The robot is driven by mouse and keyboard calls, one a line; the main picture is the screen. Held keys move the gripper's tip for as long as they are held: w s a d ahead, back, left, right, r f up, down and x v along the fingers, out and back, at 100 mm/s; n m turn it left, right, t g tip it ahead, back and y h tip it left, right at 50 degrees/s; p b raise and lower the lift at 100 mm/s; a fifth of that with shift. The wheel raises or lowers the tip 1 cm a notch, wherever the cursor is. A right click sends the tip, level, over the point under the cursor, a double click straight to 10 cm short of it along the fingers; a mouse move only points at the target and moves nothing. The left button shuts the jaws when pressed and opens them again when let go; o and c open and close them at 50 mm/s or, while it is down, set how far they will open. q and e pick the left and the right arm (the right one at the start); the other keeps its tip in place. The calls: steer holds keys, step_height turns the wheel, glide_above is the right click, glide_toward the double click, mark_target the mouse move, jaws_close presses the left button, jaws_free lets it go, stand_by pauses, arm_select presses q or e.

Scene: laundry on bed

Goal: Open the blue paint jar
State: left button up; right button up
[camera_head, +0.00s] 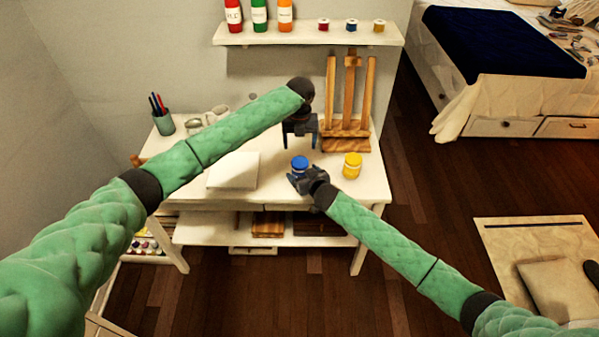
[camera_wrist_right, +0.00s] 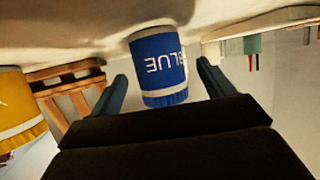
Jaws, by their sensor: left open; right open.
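The blue paint jar (camera_head: 299,164) stands upright on the white table in the head view. In the right wrist view the blue jar (camera_wrist_right: 159,66), marked BLUE, appears upside down between the two fingers. My right gripper (camera_head: 294,180) is open beside the jar's near side; its fingers (camera_wrist_right: 161,88) show on both sides of the jar, apart from it. My left gripper (camera_head: 300,140) is open and points down above and behind the jar, with nothing between its fingers. The lower part of the jar is partly hidden by my right gripper in the head view.
A yellow jar (camera_head: 352,165) stands to the right of the blue one, and a wooden easel (camera_head: 346,140) behind. A white canvas or pad (camera_head: 233,171) lies left. A pen cup (camera_head: 164,124) and mugs (camera_head: 215,114) stand at the back left. A shelf (camera_head: 300,36) hangs above.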

mark_target(300, 162)
steer(key=shift+x, duration=1.6)
steer(key=shift+c, duration=0.4)
steer(key=c, duration=1.5)
arm_select(q)
steer(key=shift+r, duration=0.15)
arm_select(e)
jaws_close()
arm_select(q)
steer(key=shift+f, duration=4.15)
steer(key=c, duration=1)
